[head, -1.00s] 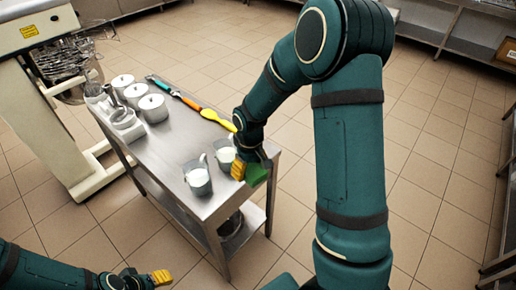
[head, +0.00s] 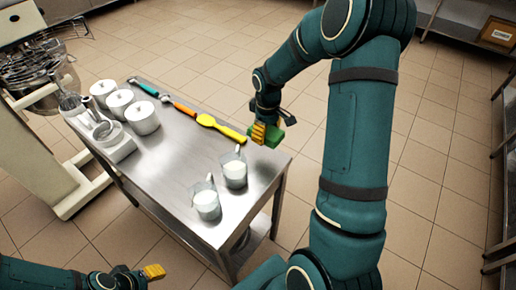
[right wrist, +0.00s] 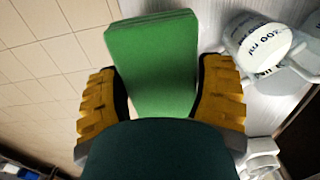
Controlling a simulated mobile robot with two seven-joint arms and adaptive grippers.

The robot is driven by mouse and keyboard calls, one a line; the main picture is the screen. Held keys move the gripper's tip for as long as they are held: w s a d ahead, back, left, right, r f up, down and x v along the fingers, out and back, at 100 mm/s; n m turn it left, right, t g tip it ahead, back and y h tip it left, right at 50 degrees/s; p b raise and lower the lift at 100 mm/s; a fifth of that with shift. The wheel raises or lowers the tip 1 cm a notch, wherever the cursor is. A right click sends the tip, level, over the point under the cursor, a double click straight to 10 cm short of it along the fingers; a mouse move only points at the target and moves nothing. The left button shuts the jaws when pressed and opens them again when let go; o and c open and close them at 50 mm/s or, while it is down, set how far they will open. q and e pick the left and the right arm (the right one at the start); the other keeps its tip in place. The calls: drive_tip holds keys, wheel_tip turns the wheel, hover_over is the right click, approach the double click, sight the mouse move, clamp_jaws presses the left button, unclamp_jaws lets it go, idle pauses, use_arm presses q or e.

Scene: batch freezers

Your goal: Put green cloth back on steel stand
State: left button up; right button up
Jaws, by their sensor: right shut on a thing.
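The green cloth (head: 277,136) is a folded pad; it also fills the middle of the right wrist view (right wrist: 152,62). My right gripper (head: 264,131) is shut on it, with yellow fingers on both sides of the pad (right wrist: 160,95). The cloth is by the far right corner of the steel stand (head: 190,150), a metal table with a lower shelf. The wrist view shows floor left of the cloth and steel right of it; its height is unclear. My left gripper (head: 152,272) is low at the front left, apart from the stand; its opening is unclear.
Two measuring jugs with white contents, one nearer (head: 207,204) and one farther (head: 234,172), stand near the cloth. A yellow spatula (head: 220,127), white lidded pots (head: 142,117) and other tools occupy the far and left parts. The middle is clear.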

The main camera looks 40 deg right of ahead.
drive_tip(key=b, duration=0.1)
hover_over(267, 157)
wheel_tip(267, 157, down, 5)
drive_tip(key=shift+f, duration=0.2)
use_arm(q)
drive_tip(key=shift+s+f+b, duration=0.35)
drive_tip(key=shift+s+f, duration=0.05)
drive_tip(key=shift+f, duration=0.45)
use_arm(e)
drive_tip(key=shift+f, duration=2.1)
drive_tip(key=o, duration=1.1)
drive_tip(key=shift+f, duration=0.1)
use_arm(q)
drive_tip(key=shift+f, duration=0.1)
use_arm(e)
drive_tip(key=shift+w+r, duration=0.1)
drive_tip(key=shift+r, duration=0.3)
wheel_tip(267, 157, up, 12)
drive_tip(key=shift+f+p, duration=0.25)
drive_tip(key=shift+p, duration=0.8)
use_arm(q)
drive_tip(key=shift+w+r, duration=0.2)
drive_tip(key=shift+r, duration=1)
